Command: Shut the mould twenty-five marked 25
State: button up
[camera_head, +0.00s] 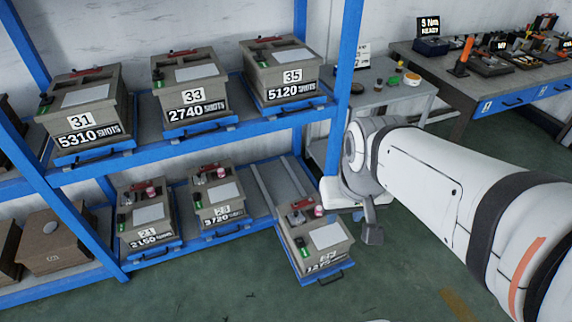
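A grey-brown box-shaped mould (330,257) sits on a blue pull-out tray (322,278) drawn forward from the lower shelf at the right. Its front number is small and looks like 25, but I cannot read it surely. A pale panel, a grey fitting and a pink-red knob show on its top, with a green tag at its front left. I cannot tell whether it is open or shut. My gripper (371,232) hangs just right of this mould, above the floor, apparently apart from it. My wrist hides part of it, and its opening does not show.
Moulds 31 (88,112), 33 (192,92) and 35 (282,70) stand on the upper shelf. Moulds 21 (148,220) and 23 (218,200) stand below. A blue rack post (343,85) is near my wrist. Benches are behind; the front floor is clear.

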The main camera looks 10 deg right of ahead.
aim_at(325, 253)
jog(key=i, duration=0.5)
jog(key=u, duration=0.25)
jog(key=k, duration=0.55)
jog(key=z, duration=0.2)
jog(key=i, duration=0.4)
jog(key=z, duration=1.15)
